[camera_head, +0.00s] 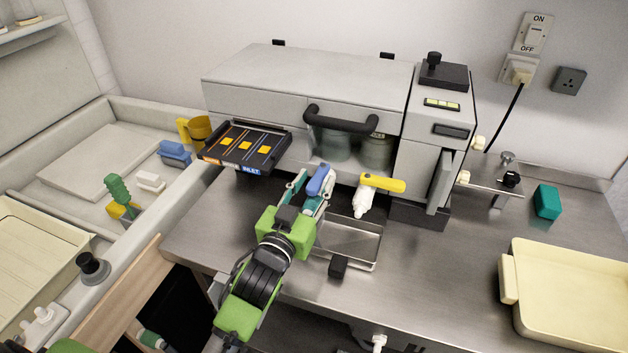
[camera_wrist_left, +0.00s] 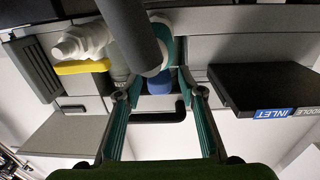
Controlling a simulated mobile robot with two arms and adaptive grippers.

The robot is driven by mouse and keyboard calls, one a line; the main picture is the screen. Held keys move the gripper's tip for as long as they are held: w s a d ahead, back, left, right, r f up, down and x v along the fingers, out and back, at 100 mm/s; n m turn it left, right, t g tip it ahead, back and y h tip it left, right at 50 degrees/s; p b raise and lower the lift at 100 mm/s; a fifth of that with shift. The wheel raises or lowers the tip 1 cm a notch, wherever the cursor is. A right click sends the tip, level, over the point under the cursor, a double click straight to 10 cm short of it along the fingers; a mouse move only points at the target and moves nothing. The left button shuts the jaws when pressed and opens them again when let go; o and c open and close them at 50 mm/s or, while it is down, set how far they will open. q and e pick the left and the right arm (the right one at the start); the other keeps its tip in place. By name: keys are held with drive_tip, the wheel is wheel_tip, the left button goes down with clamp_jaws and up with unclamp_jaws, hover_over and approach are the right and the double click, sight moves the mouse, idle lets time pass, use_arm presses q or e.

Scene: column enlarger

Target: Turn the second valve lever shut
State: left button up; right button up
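The blue valve lever (camera_head: 320,179) stands tilted on the front of the grey machine and also shows in the left wrist view (camera_wrist_left: 158,83). My left gripper (camera_head: 311,188) is open, with its teal fingers near the blue lever. In the left wrist view the blue lever lies between the spread fingers (camera_wrist_left: 160,92); contact cannot be told. The yellow valve lever (camera_head: 384,184) points sideways to the right above a white spout (camera_head: 362,203); it also shows in the left wrist view (camera_wrist_left: 82,67). The blue lever's valve body is mostly hidden. My right gripper is out of view.
The grey machine (camera_head: 300,72) has a black handle (camera_head: 352,118) above the levers. A black rack marked INLET (camera_head: 268,152) juts out at left. A metal tray (camera_head: 365,250) lies below the spouts. A cream tray (camera_head: 570,300) stands at right; the counter between is fairly clear.

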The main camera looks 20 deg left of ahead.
use_arm(q)
drive_tip(key=shift+w, duration=0.15)
drive_tip(key=shift+c, duration=1.2)
clamp_jaws()
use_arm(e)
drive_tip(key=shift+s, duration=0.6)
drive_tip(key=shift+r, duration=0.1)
